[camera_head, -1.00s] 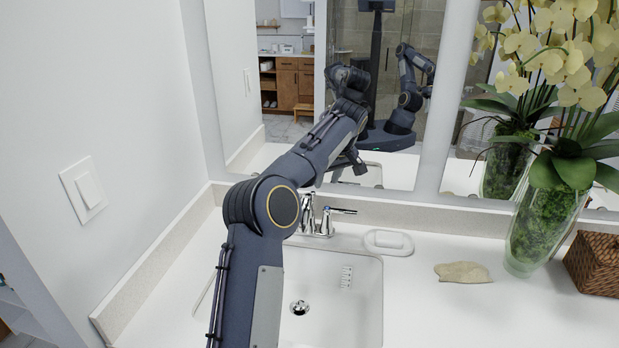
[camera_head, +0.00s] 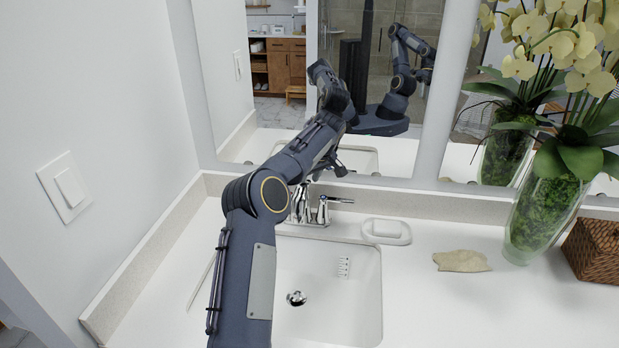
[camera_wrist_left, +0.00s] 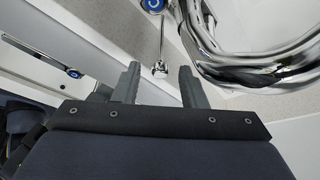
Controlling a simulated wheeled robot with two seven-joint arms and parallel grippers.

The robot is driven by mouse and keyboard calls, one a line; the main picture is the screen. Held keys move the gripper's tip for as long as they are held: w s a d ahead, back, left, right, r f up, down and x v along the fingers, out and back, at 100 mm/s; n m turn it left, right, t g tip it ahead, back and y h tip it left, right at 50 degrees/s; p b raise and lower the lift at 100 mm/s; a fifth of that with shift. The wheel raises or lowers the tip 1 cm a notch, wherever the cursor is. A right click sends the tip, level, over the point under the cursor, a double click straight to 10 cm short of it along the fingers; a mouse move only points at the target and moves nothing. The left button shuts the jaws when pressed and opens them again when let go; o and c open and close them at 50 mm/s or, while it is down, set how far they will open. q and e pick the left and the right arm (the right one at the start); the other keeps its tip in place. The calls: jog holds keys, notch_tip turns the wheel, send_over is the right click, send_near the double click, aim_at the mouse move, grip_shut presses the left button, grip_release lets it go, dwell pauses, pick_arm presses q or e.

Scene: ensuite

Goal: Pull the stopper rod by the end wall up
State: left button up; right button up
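In the left wrist view, the stopper rod is a thin chrome rod with a small round knob (camera_wrist_left: 160,70) at its end. The knob shows between the two fingers of my left gripper (camera_wrist_left: 157,78), which are apart. I cannot tell whether either finger touches it. The curved chrome faucet spout (camera_wrist_left: 265,60) is close on the right. In the head view, my left arm reaches over the sink (camera_head: 335,320) towards the chrome faucet (camera_head: 303,207). My right gripper is not in view.
A mirror (camera_head: 300,110) behind the counter reflects me. A soap dish (camera_head: 386,231), a flat tan object (camera_head: 461,261), a glass vase of orchids (camera_head: 543,215) and a wicker basket (camera_head: 595,255) stand to the right. The left wall (camera_head: 110,90) is close to the arm.

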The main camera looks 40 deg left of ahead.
pick_arm(q)
grip_shut()
jog(key=shift+r, duration=0.1)
notch_tip(320, 180, up, 3)
jog(key=p, duration=0.2)
jog(key=shift+p, duration=0.35)
grip_release()
